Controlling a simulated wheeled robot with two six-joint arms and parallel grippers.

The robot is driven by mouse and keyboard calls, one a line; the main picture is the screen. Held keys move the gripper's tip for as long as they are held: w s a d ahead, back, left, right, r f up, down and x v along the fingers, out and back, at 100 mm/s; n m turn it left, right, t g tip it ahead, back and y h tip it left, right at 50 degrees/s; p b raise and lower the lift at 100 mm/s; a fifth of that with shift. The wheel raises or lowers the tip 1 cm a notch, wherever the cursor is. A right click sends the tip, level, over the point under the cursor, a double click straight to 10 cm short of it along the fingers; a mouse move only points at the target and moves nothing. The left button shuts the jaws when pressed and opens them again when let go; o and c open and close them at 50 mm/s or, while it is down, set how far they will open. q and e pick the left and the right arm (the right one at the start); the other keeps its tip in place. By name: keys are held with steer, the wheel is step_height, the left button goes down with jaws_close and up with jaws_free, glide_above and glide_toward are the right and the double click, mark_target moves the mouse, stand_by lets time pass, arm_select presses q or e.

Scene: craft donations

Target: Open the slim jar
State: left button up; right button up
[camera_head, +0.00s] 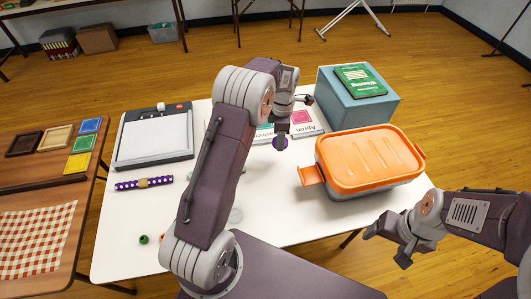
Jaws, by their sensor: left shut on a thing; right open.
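My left gripper (281,132) is shut on a small round purple thing (280,144), which looks like a lid. It is held over the middle of the white table, in front of the flat printed packs. A clear glass piece (236,214) shows beside my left arm's lower part; it may be the slim jar, but the arm hides most of it. Whether the purple thing is joined to any jar cannot be told. My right gripper (389,242) is open and empty, beyond the table's right front edge.
An orange-lidded box (365,155) with a side latch stands on the right of the white table (285,220). A blue box (362,108) bearing a green book (361,79) is behind it. A paper trimmer (152,138), a purple dotted ribbon (130,184) and a green bead (144,239) lie left.

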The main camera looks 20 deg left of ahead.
arm_select(q)
glide_above(280, 160)
step_height(280, 160, down, 6)
steer(key=shift+d, duration=0.15)
steer(key=shift+s+a+f, duration=0.1)
steer(key=shift+a+f, duration=0.1)
steer(key=shift+f, duration=0.4)
step_height(280, 160, down, 3)
steer(key=shift+d+r+b, duration=0.1)
steer(key=shift+b, duration=0.2)
arm_select(e)
steer(key=shift+w+d+f, duration=0.1)
steer(key=shift+w+f, duration=0.1)
steer(key=shift+f, duration=0.25)
arm_select(q)
steer(key=shift+f, duration=0.25)
steer(key=o, duration=1.6)
steer(key=shift+c, duration=0.2)
